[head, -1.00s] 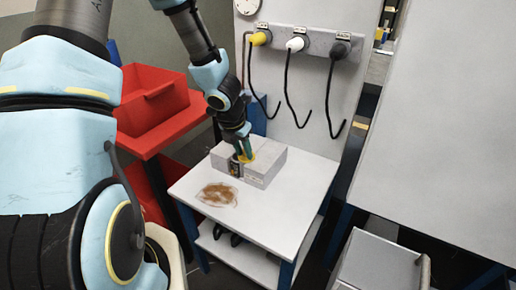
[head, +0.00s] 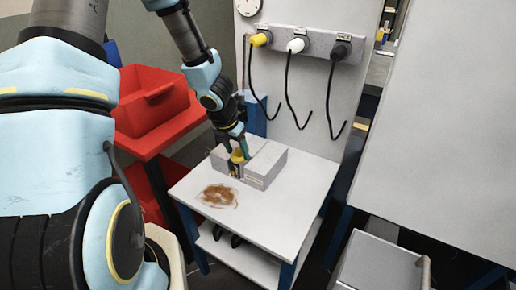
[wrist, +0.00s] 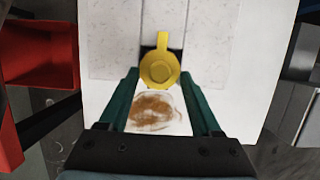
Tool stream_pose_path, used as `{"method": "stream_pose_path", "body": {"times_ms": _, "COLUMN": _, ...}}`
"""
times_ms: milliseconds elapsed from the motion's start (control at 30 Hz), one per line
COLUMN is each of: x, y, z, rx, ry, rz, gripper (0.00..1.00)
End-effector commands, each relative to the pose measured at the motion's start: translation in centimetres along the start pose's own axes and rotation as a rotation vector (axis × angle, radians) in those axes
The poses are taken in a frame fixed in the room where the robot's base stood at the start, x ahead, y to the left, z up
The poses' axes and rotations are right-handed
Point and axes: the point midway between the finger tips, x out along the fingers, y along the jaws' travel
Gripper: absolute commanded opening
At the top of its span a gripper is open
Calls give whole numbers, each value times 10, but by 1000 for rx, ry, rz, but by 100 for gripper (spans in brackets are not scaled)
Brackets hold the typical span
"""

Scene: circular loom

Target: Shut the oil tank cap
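The oil tank (head: 262,170) is a pale grey box on the white table, with a dark recess at its front left. Its speckled top shows in the wrist view (wrist: 211,40). The yellow cap (wrist: 160,68) is round with a straight tab pointing up in the wrist view, over the dark slot. It is small and partly hidden in the head view (head: 238,157). I cannot tell whether it is seated or raised. My gripper (head: 233,143) is above the tank's front.
A brown oil stain (head: 218,195) lies on the white table (head: 265,216) in front of the tank. Red bins (head: 150,100) stand at the left. The table's front right is clear.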

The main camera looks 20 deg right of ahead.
Motion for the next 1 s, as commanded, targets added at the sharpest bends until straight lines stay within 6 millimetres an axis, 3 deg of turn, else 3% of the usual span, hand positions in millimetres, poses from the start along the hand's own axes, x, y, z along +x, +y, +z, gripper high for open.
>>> {"method": "stream_pose_path", "body": {"times_ms": 300, "x": -2, "y": -2, "z": -2, "rx": 2, "ry": 1, "rz": -3, "gripper": 70}}
{"method": "stream_pose_path", "body": {"times_ms": 733, "x": -47, "y": -1, "z": -38, "rx": 2, "ry": 0, "rz": -2, "gripper": 70}}
{"method": "stream_pose_path", "body": {"times_ms": 1000, "x": -56, "y": -2, "z": -46, "rx": 3, "ry": 0, "rz": -4, "gripper": 70}}
